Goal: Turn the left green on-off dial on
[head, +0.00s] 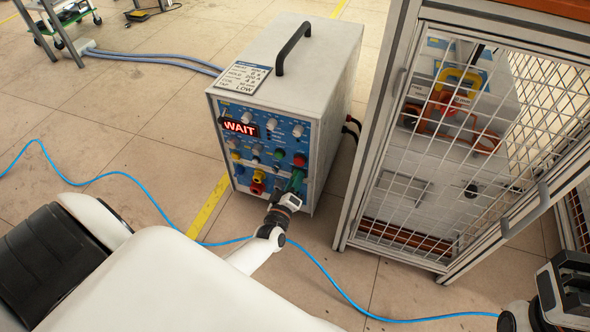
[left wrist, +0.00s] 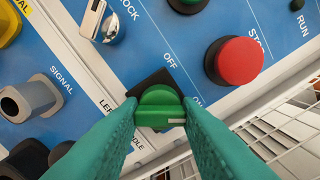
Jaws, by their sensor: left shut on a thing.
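The heater's control box (head: 255,148) stands on the floor with a blue front panel and a red lit "WAIT" display (head: 241,128). In the left wrist view the green dial (left wrist: 158,107) sits on a black plate, with "OFF" and a partly covered "ON" printed beside it. A short white mark on the dial is toward the lower right. My left gripper (left wrist: 160,118) has its green fingers on both sides of the dial, shut on it. In the head view my left gripper (head: 295,183) is at the panel's lower right and hides the dial. My right gripper (head: 568,284) is at the lower right, away from the box; its jaws are unclear.
A red button (left wrist: 238,60) and a metal key switch (left wrist: 103,22) are close to the dial. A mesh-doored cage (head: 440,170) stands right of the box. A blue cable (head: 130,182) crosses the floor. Open floor (head: 110,140) lies left of the box.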

